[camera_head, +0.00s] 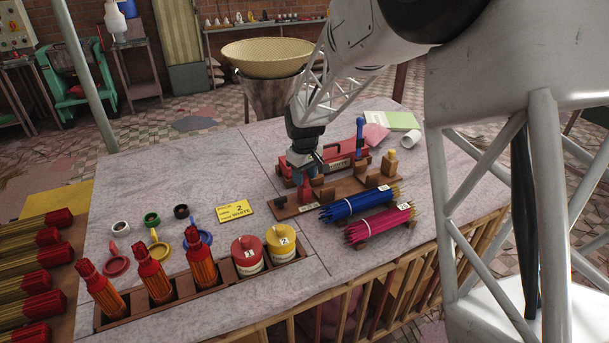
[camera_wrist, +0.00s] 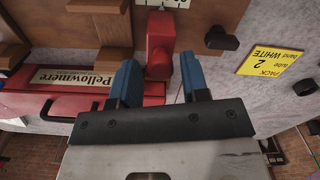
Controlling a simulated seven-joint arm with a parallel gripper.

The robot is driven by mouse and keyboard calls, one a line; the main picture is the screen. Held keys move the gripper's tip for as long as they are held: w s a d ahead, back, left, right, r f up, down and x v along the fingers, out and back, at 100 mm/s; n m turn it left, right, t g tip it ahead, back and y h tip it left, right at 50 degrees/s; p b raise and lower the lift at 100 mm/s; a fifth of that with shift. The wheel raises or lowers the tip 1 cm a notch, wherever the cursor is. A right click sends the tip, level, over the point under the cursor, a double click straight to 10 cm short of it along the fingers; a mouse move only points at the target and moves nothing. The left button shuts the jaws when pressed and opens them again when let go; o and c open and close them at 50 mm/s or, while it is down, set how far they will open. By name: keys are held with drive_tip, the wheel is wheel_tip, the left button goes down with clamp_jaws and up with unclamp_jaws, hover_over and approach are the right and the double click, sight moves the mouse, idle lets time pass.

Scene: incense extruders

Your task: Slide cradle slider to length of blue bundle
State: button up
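The cradle is a brown wooden board (camera_head: 339,193) with upright blocks. Its slider appears to be the red block (camera_wrist: 160,42) with a rounded knob, seen at the top centre of the wrist view; in the head view red shows beneath my gripper (camera_head: 305,183). My gripper (camera_wrist: 158,70) points down at the board's left part, its blue fingers apart on either side of the red block. Whether they touch it cannot be told. The blue bundle (camera_head: 352,205) lies in front of the board, tied with a white, tagged band.
A pink bundle (camera_head: 380,225) lies in front of the blue one. A red Pellowmere box (camera_wrist: 85,103) stands behind the board. A yellow card (camera_head: 236,211) lies to the left. Red and yellow tubs (camera_head: 280,243) and red extruders (camera_head: 200,260) stand in the front rack.

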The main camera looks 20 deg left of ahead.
clamp_jaws()
drive_tip(key=shift+s+a, duration=0.9)
drive_tip(key=shift+o, duration=1.3)
unclamp_jaws()
drive_tip(key=shift+r, duration=0.15)
wheel_tip(320, 180, up, 8)
drive_tip(key=shift+f, duration=0.2)
